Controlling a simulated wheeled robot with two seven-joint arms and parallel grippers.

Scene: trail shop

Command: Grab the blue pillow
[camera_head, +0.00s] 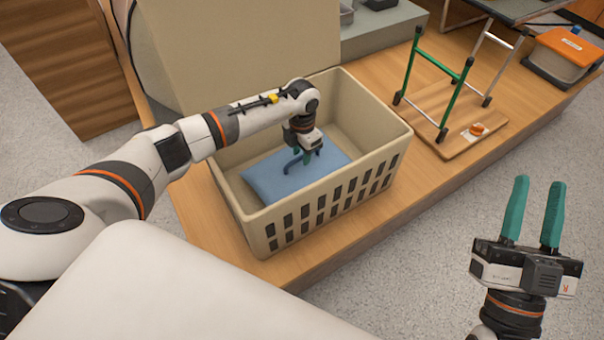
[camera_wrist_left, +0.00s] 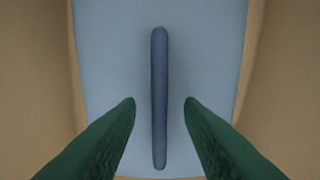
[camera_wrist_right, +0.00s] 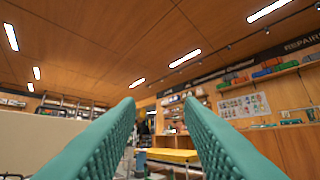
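The blue pillow (camera_head: 272,181) lies flat on the bottom of a beige basket (camera_head: 262,228). A darker blue handle (camera_head: 291,164) stands up from its top. In the left wrist view the pillow (camera_wrist_left: 110,60) fills the middle, and its handle (camera_wrist_left: 160,100) runs upright in the picture between the fingertips. My left gripper (camera_head: 302,160) reaches down into the basket over the pillow. Its fingers (camera_wrist_left: 160,101) are open, one on each side of the handle, with a gap on both sides. My right gripper (camera_head: 533,190) is open and empty, off to the right, pointing up.
The basket's slotted walls stand around my left gripper. It rests on a wooden bench (camera_head: 337,247). To its right are a wooden board (camera_head: 452,120) with a green-legged frame (camera_head: 440,85) and an orange-lidded box (camera_head: 566,58). A beige panel (camera_head: 235,45) stands behind.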

